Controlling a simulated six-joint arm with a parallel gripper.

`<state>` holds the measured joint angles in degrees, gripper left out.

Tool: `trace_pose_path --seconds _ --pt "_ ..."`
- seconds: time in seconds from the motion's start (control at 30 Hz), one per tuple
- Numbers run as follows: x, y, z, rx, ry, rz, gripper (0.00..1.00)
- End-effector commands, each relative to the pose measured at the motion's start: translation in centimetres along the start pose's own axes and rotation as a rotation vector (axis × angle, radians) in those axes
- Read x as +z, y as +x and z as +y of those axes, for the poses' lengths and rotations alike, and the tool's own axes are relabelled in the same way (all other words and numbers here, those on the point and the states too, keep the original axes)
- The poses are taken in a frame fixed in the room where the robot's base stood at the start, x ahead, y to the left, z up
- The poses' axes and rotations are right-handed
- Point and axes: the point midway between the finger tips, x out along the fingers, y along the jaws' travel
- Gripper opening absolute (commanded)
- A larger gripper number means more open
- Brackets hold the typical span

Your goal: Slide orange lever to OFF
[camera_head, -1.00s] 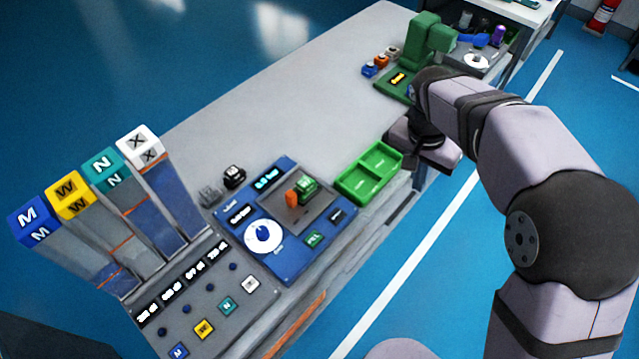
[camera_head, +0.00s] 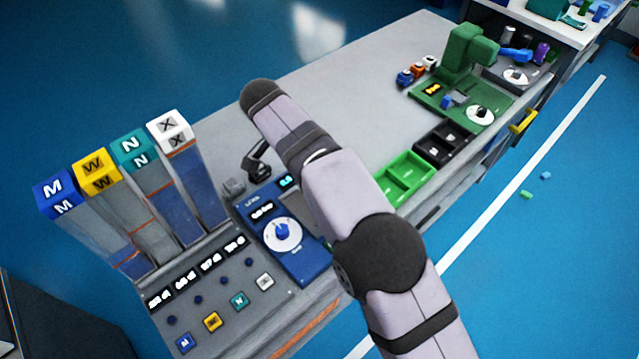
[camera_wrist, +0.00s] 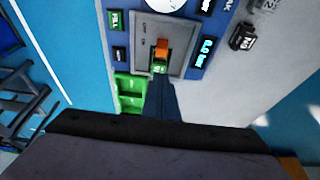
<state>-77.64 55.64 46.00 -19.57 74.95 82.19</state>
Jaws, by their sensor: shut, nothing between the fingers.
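The orange lever (camera_wrist: 162,46) stands on a grey plate (camera_wrist: 147,40) of the blue panel in the wrist view, with a green block (camera_wrist: 159,66) right beside it. The plate's markings are too small to read. In the wrist view my gripper (camera_wrist: 158,80) is a dark, narrow shape, shut and empty, its tip close to the green block. I cannot tell whether they touch. In the head view my arm hides the lever and most of the gripper; part of the blue panel (camera_head: 304,258) shows.
The panel carries a white dial (camera_head: 281,235) and a lit display (camera_wrist: 207,52). A green two-part tray (camera_head: 429,171) sits beside it. Tall lettered columns (camera_head: 132,148) rise on the left. A green machine (camera_head: 466,48) stands at the far end; the grey bench between is mostly clear.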

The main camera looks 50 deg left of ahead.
Motion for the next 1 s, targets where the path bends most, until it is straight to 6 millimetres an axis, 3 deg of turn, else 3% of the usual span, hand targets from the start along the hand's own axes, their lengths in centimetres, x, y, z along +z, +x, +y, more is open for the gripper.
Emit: trace_pose_path --seconds 0.47,1.0 --pt "-0.1 1.0 0.1 0.002 0.0 -0.001 0.0" --pt "-0.1 8.4 0.1 0.002 -0.001 -0.001 0.0"
